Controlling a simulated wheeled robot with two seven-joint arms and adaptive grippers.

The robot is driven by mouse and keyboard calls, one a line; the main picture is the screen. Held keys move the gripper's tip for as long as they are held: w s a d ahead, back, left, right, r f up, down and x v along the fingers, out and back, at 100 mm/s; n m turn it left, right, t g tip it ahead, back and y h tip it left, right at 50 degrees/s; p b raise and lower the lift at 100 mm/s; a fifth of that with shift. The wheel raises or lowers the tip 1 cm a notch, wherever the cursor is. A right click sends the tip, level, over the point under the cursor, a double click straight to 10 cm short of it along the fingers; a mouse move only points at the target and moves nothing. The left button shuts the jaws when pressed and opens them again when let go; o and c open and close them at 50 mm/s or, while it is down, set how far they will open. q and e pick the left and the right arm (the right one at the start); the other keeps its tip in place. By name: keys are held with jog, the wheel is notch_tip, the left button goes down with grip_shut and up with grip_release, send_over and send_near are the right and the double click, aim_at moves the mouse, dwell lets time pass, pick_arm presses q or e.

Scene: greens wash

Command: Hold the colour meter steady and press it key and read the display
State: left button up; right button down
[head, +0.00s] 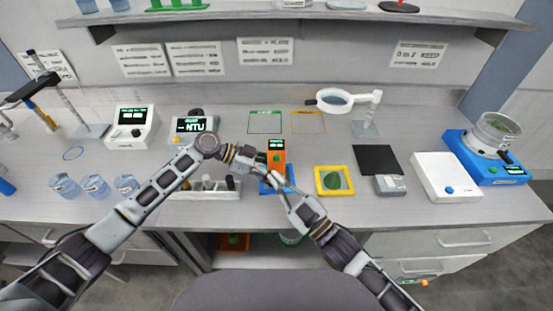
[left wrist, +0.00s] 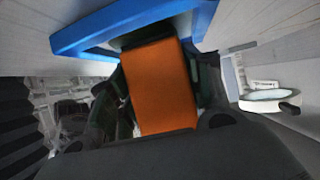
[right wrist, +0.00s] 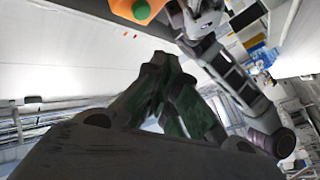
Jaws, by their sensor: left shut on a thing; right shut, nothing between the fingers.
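The orange colour meter (head: 276,157) stands upright at the front middle of the bench, with a small lit display (head: 277,144) at its top; I cannot read it. A blue stand (head: 266,188) is at its base. My left gripper (head: 262,158) is shut on the meter from the left; in the left wrist view the orange body (left wrist: 160,88) lies between the fingers, near the blue stand (left wrist: 130,22). My right gripper (right wrist: 172,75) is shut and empty, just in front of the meter's lower part. A green round key (right wrist: 141,9) shows on the orange body in the right wrist view, apart from the fingertips.
A yellow-framed tray (head: 334,193) stands right of the meter, with a black mat (head: 378,159) beyond. Glass beakers (head: 95,186) are further left. A magnifier (head: 335,100) stands behind.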

jog(key=shift+w, duration=1.9)
jog(key=shift+w, duration=0.9)
dwell(1.5)
jog(key=shift+s, duration=0.95)
jog(key=shift+s, duration=0.15)
jog(key=shift+s, duration=2.35)
